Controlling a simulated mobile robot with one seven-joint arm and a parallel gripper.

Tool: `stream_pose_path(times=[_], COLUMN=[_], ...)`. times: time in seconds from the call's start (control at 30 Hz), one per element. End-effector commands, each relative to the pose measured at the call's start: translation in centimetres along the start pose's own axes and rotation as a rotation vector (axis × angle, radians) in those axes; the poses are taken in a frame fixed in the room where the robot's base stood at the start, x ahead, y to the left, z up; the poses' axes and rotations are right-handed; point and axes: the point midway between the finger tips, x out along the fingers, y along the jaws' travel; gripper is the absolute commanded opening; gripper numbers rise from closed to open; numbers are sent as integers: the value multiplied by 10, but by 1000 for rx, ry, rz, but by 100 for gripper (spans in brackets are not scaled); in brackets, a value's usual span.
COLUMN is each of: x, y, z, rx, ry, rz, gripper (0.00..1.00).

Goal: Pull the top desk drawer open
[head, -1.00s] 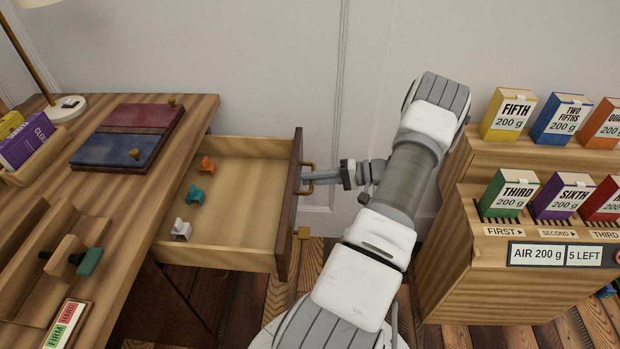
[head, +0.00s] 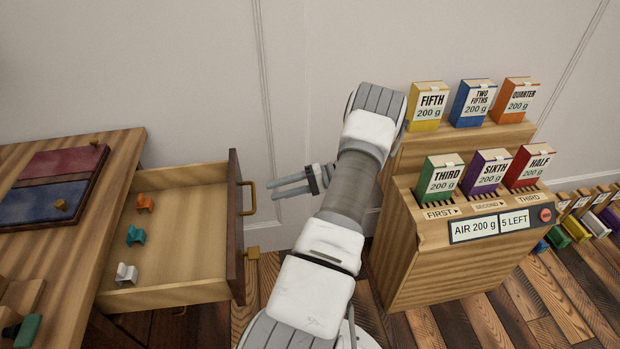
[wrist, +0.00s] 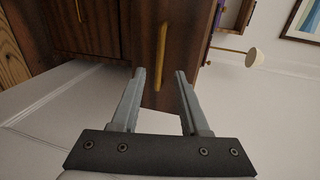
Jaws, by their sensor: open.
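The top desk drawer (head: 190,235) stands pulled out from the desk (head: 112,165) in the head view. It holds orange, teal and white small pieces. Its front carries a brass handle (head: 248,198), which also shows in the wrist view (wrist: 161,55). My gripper (head: 274,186) is open and empty, just right of the handle and apart from it. In the wrist view the two fingers point toward the drawer front, with the handle beyond the gap between them.
A wooden dispenser (head: 400,250) with several labelled boxes stands to the right of my arm. The wall is close behind.

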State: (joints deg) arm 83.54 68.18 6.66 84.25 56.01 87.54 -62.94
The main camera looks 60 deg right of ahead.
Motion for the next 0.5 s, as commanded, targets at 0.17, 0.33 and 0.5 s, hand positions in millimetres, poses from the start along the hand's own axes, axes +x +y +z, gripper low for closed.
stream_pose_path(times=[0.17, 0.33, 0.5], x=[-46, -79, -96], y=[0, 0, 0], z=[0, 0, 0], rx=[0, 0, 0], ry=[4, 2, 0], rz=[3, 2, 1], gripper=[45, 45, 45])
